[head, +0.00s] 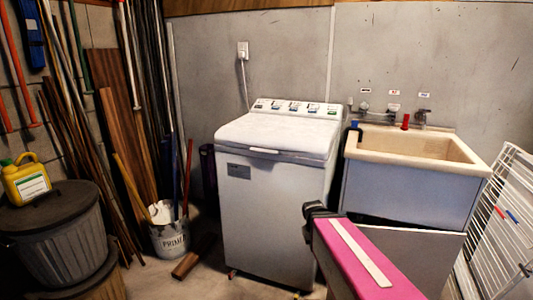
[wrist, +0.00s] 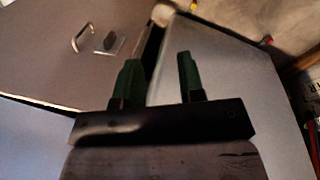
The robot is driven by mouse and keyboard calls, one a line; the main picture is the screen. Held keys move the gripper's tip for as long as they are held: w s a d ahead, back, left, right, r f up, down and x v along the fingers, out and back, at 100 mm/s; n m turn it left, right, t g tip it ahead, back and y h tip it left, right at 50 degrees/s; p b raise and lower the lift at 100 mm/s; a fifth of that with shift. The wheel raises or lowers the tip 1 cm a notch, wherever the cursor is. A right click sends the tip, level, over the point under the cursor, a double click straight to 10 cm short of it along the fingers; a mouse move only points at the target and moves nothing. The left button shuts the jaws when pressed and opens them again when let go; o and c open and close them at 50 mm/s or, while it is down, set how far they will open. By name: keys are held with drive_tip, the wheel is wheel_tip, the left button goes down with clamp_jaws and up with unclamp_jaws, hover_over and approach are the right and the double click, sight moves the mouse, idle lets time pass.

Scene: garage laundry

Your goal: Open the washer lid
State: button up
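The white washer (head: 265,220) stands against the back wall in the head view. Its lid (head: 275,132) lies flat and looks shut, with a handle strip (head: 263,150) at the front edge. My gripper (head: 316,208) shows dark at the end of my pink arm, low, near the washer's front right side and well below the lid. In the wrist view my gripper (wrist: 159,62) has its two green fingers apart with nothing between them. The lid cannot be made out for certain in the wrist view.
A utility sink (head: 410,165) stands close on the washer's right, with a white rack (head: 500,220) beyond. A bucket (head: 170,235), a short board (head: 194,257) and a lidded bin (head: 62,235) stand or lie to the left. Grey panels surround my fingers in the wrist view.

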drive_tip(key=w+a+r+n+t+h, duration=0.25)
drive_tip(key=w+a+r+h, duration=0.2)
drive_tip(key=w, duration=0.35)
drive_tip(key=n+t+h, duration=0.6)
drive_tip(key=t, duration=0.4)
approach(262, 152)
drive_tip(key=shift+t+y, duration=0.25)
drive_tip(key=x, duration=0.9)
drive_tip(key=shift+w+d, duration=0.15)
drive_tip(key=shift+d, duration=0.15)
drive_tip(key=shift+m, duration=0.25)
clamp_jaws()
